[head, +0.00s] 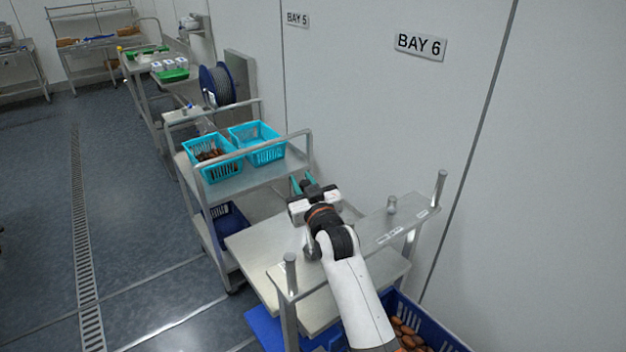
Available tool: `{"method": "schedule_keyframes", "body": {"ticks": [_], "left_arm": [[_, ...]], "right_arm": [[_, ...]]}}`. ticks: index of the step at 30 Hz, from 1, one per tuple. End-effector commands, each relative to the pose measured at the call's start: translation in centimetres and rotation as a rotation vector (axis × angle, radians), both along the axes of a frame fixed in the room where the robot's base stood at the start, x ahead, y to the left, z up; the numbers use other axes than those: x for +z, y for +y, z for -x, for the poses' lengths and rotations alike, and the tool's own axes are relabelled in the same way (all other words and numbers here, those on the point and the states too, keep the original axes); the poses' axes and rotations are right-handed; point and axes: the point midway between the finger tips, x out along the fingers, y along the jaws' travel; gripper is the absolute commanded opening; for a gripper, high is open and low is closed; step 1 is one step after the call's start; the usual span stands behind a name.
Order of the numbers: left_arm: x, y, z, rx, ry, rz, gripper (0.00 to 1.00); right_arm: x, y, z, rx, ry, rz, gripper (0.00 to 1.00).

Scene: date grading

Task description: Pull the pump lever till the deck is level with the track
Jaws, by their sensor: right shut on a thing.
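My right gripper (302,182) is at the far side of a metal deck (252,243), its jaws pointing away from me. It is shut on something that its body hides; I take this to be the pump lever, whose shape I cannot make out. The deck is a flat pale plate, partly covered by my arm. A narrow metal ledge with upright posts, perhaps the track (398,232), runs beside it on the right and looks higher than the deck. The exact height gap cannot be told. My left gripper is not in view.
A steel cart (262,176) beyond the deck carries two turquoise baskets, the left one (213,157) holding dates. A blue crate (436,330) with dates stands low at the right front. The wall is close on the right; open floor (150,250) lies left.

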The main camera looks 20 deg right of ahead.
Motion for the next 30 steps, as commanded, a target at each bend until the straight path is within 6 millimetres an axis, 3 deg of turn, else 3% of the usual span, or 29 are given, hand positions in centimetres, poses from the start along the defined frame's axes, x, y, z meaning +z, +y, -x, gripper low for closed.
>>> {"method": "schedule_keyframes", "body": {"ticks": [15,30], "left_arm": [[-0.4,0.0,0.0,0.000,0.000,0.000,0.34],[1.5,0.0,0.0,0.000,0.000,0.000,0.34]], "right_arm": [[-0.5,2.3,0.7,0.010,-0.022,0.075,0.00],[-0.3,-2.1,-0.9,0.007,0.048,-0.116,0.00]]}}
